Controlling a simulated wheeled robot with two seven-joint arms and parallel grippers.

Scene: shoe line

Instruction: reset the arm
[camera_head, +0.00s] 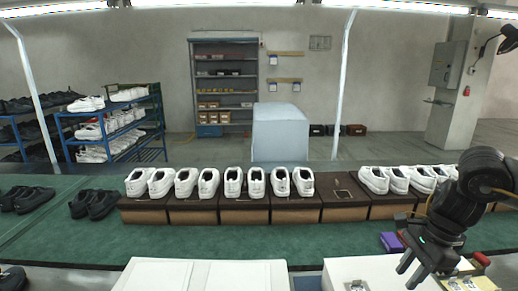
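My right arm (468,195) comes in from the right edge, black and bent. Its gripper (411,270) points down and left above a white surface (345,268) at the bottom right. The two dark fingers stand apart with nothing visible between them. My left gripper cannot be made out in the view.
White shoe pairs (245,182) stand on a row of brown boxes (187,212) along the green table (300,243). One box (345,212) has no shoes on top. A purple box (391,242) lies beside my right gripper. Black shoes (94,203) lie left.

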